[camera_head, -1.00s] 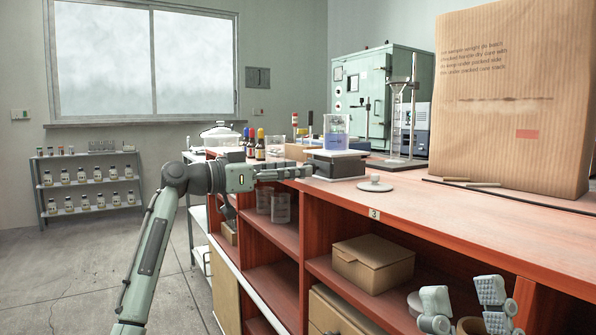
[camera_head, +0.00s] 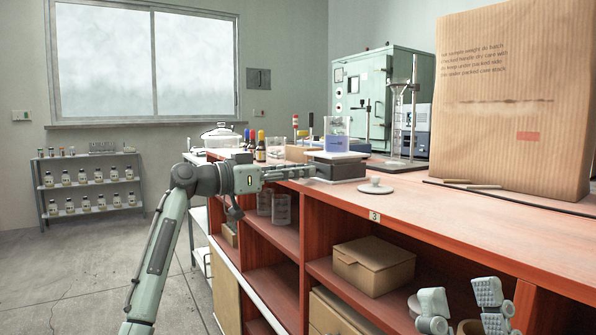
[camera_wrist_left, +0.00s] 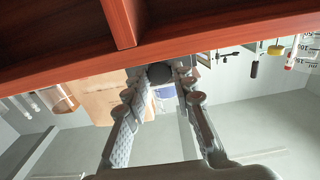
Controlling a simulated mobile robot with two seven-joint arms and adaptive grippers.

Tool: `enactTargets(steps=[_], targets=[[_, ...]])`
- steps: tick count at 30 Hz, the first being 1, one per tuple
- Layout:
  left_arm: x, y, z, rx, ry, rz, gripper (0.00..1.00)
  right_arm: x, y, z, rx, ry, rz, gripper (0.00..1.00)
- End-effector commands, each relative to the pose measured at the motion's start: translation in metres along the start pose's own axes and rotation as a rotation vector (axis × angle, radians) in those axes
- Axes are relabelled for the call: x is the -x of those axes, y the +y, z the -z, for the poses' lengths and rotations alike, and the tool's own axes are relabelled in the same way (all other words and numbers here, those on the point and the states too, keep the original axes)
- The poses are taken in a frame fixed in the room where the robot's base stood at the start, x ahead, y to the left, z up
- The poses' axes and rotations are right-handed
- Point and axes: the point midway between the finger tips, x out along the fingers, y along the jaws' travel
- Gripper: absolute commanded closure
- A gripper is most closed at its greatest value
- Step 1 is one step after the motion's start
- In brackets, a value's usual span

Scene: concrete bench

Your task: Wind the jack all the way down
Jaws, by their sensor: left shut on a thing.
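The lab jack (camera_head: 338,168) stands near the bench's left end, its dark base on the bench top and its top plate a short way above. A glass beaker (camera_head: 337,135) with bluish liquid stands upright on the plate. My left gripper (camera_head: 308,171) reaches in from the left and is shut on the jack's knob. In the left wrist view the fingers (camera_wrist_left: 160,76) close on a dark round knob (camera_wrist_left: 160,72). The mechanism between the plates is mostly too small to make out. My right gripper (camera_head: 463,300) is low at the right, fingers apart, empty.
Bottles (camera_head: 255,148) stand behind my left gripper, and a stand with glassware (camera_head: 403,125) behind the jack. A large cardboard box (camera_head: 515,100) fills the right; bench space lies in front.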

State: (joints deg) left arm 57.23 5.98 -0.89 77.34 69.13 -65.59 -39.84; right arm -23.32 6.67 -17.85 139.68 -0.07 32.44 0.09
Motion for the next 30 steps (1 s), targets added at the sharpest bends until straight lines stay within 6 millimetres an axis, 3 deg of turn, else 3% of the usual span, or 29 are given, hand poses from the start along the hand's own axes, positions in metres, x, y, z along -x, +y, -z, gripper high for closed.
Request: enactTargets(steps=[5,12,18,26,27,30], targets=[[0.0,0.0,0.004,0.122,-0.003,-0.001,1.0,-0.005,-0.005,-0.032,-0.014,-0.229,0.002,0.6],[0.0,-0.001,0.002,0.299,-0.003,-0.001,1.0,0.011,-0.012,-0.075,-0.032,-0.534,0.007,0.6],[0.0,-0.001,0.0,0.352,-0.002,-0.001,1.0,0.022,-0.015,-0.087,-0.037,-0.628,0.01,0.6],[0.0,-0.001,-0.001,0.353,-0.002,-0.001,1.0,0.023,-0.015,-0.088,-0.037,-0.629,0.01,0.6],[0.0,-0.001,-0.001,0.353,-0.002,-0.001,0.71,0.023,-0.015,-0.088,-0.037,-0.629,0.01,0.6],[0.0,-0.001,-0.001,0.352,-0.001,-0.001,0.59,0.023,-0.015,-0.088,-0.037,-0.629,0.01,0.6]])
